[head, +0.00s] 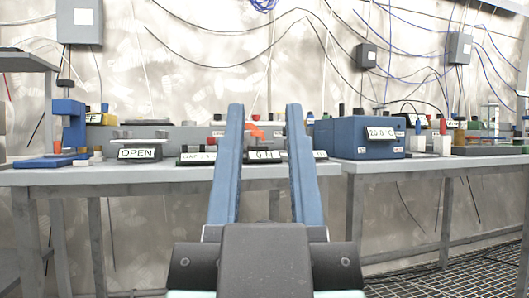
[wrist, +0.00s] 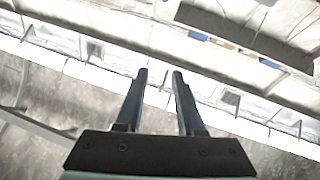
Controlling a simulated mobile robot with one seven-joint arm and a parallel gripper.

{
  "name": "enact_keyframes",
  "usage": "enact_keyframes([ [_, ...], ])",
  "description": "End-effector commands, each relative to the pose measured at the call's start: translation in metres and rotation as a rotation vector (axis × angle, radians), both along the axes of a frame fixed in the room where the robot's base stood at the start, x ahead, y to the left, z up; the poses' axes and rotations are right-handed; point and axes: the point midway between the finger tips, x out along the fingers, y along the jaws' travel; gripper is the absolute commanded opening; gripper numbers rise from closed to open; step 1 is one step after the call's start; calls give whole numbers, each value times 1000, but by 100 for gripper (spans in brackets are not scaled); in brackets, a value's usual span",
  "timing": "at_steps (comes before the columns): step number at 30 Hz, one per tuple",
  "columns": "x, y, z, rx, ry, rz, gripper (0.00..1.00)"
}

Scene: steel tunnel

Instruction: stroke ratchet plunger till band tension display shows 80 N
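My gripper (head: 266,108) is open in the head view, with two long blue fingers set apart and nothing between the tips. It also shows open and empty in the wrist view (wrist: 160,73). Beyond the fingers, a small dark display (head: 265,155) stands on the bench, reading something like "6H"; the left finger partly hides what is beside it. An orange part (head: 254,131) shows above that display. I cannot tell which thing is the ratchet plunger, and no reading in newtons is legible.
A grey bench (head: 110,178) runs across the view. A display reading "OPEN" (head: 137,153) stands left, with a blue press-like device (head: 70,125) beyond it. A blue box (head: 358,140) with a "20.0 °C" display (head: 381,133) stands right. Cables hang on the wall.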

Motion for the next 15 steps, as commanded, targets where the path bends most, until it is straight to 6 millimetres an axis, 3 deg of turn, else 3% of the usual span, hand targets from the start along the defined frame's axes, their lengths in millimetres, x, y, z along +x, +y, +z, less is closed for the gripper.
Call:
enact_keyframes([
  [1,0,0,3,0,0,0,27],
  [6,0,0,24,0,0,0,0],
  [11,0,0,66,1,0,1,0],
  [15,0,0,113,1,0,1,0],
])
